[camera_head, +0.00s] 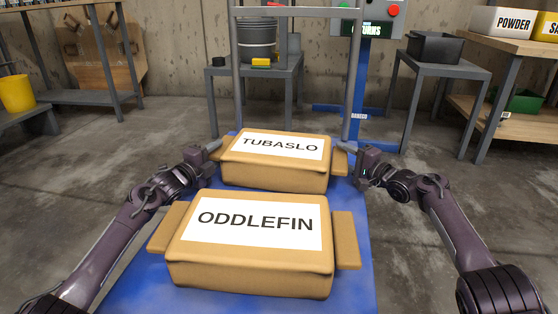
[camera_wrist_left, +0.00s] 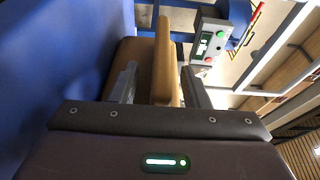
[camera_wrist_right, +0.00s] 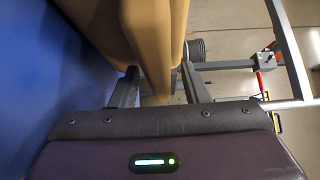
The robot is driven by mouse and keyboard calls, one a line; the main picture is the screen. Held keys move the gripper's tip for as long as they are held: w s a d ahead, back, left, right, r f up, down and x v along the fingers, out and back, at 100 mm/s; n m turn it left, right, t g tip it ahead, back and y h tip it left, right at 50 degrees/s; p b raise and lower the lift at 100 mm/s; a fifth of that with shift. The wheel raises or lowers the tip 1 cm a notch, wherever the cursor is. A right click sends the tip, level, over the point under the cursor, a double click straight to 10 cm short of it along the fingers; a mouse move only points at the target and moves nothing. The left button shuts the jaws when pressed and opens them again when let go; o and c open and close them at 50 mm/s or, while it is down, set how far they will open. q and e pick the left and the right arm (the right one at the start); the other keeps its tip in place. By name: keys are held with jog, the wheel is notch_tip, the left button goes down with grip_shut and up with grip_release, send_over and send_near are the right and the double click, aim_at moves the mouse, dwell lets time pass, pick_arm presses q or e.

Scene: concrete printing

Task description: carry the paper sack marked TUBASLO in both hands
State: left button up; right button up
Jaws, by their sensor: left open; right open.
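The TUBASLO sack (camera_head: 280,172), brown paper with a white label, lies flat on the blue cart deck (camera_head: 140,285), behind the ODDLEFIN sack. It has a flap at each side end. My left gripper (camera_head: 214,150) is open at its left end; in the left wrist view the brown flap (camera_wrist_left: 163,62) stands between the spread fingers (camera_wrist_left: 160,88). My right gripper (camera_head: 350,153) is open at its right end; in the right wrist view brown sack paper (camera_wrist_right: 148,45) reaches between the fingers (camera_wrist_right: 158,90). I cannot tell whether any finger touches the paper.
The ODDLEFIN sack (camera_head: 250,243) lies on the deck in front, close to TUBASLO. A grey upright frame (camera_head: 237,75) rises at the cart's far end. Beyond stand a table with a bucket (camera_head: 257,40), a blue-based post with buttons (camera_head: 375,100), and a table with a dark bin (camera_head: 433,48).

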pick_arm(q)
jog(key=shift+w+d, duration=0.15)
jog(key=shift+w, duration=0.1)
pick_arm(e)
jog(key=shift+w+a, duration=0.1)
jog(key=shift+w, duration=0.1)
pick_arm(q)
jog(key=shift+c, duration=0.3)
pick_arm(e)
jog(key=shift+c, duration=0.3)
pick_arm(q)
grip_shut()
pick_arm(e)
grip_shut()
dwell(0.3)
